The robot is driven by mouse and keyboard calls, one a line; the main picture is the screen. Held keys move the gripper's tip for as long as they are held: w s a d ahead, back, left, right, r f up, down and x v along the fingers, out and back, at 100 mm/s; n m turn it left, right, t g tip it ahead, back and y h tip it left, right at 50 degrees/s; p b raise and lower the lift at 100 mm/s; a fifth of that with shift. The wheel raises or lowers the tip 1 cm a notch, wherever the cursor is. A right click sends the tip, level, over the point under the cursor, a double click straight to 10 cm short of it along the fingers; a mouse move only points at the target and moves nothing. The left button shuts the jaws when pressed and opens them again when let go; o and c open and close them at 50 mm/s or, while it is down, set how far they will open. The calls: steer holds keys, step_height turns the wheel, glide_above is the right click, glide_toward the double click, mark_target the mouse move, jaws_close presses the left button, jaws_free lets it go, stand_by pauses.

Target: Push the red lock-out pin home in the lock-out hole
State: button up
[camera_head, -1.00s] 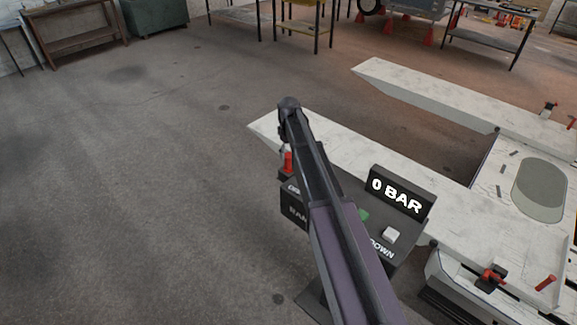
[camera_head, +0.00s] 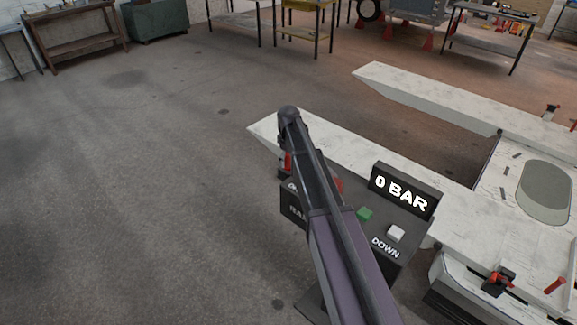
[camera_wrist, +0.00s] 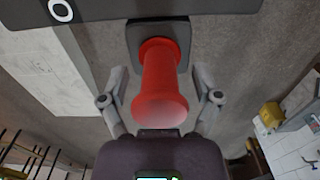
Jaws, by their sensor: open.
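A red flanged pin (camera_wrist: 160,85) stands out of a dark square mount (camera_wrist: 172,30) in the wrist view, its wide end toward me. My gripper (camera_wrist: 160,75) is open, with one finger on each side of the pin and visible gaps to it. How deep the pin sits and the hole itself are hidden. In the head view, a red piece (camera_head: 288,161), seemingly the same pin, shows at the far left of the dark control box (camera_head: 294,208), partly behind my arm. My fingers are hidden there.
The box carries a "0 BAR" display (camera_head: 402,191), a green button (camera_head: 365,214), a white button (camera_head: 396,233) by "DOWN", and a red round part (camera_head: 338,184). Pale beams (camera_head: 350,150) run behind. Another red peg (camera_head: 554,285) is at lower right. Open floor lies left.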

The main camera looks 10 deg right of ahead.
stand_by(0.5)
jaws_close()
steer(key=shift+r, duration=0.2)
step_height(320, 180, up, 10)
steer(key=p, duration=1)
steer(key=shift+f, duration=0.2)
stand_by(0.7)
